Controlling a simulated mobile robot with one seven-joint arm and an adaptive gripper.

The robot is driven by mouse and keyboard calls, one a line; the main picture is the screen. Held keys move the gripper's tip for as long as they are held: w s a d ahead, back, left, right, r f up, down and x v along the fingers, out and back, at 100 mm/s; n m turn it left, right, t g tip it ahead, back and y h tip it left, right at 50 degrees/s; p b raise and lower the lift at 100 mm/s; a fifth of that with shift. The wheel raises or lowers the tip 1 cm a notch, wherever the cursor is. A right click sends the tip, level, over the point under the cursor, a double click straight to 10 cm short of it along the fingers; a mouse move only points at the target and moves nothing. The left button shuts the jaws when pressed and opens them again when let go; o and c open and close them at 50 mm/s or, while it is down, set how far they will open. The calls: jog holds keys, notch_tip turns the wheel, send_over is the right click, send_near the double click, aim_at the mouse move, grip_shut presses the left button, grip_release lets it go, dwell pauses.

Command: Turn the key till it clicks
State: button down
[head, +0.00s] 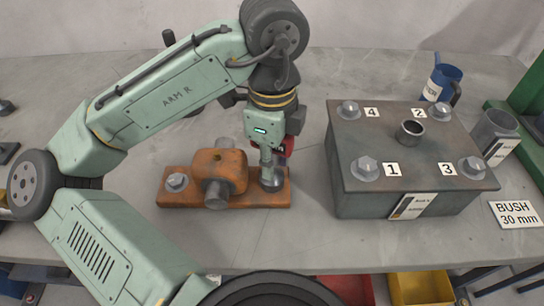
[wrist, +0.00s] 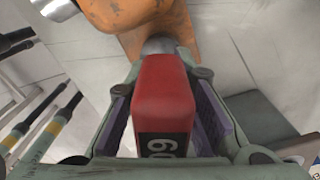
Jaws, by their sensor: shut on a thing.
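My gripper (head: 269,160) points down over the right end of an orange bearing block (head: 204,162). In the wrist view my gripper (wrist: 164,84) is shut on a red key (wrist: 163,90) marked 60, with a finger on each side. A little of the red key (head: 287,148) shows behind my gripper in the head view. A grey round part (head: 271,182) is below the gripper at the block's right end; I cannot tell whether it is the key's socket or a bolt head. A bolt (head: 177,182) sits at the block's left end. The joint between key and block is hidden.
A grey steel box (head: 405,190) with bolts numbered 1 to 4 stands close on the right. The bench (head: 330,245) is clear in front of the block.

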jog(key=shift+n, duration=0.4)
jog(key=shift+r, duration=3.55)
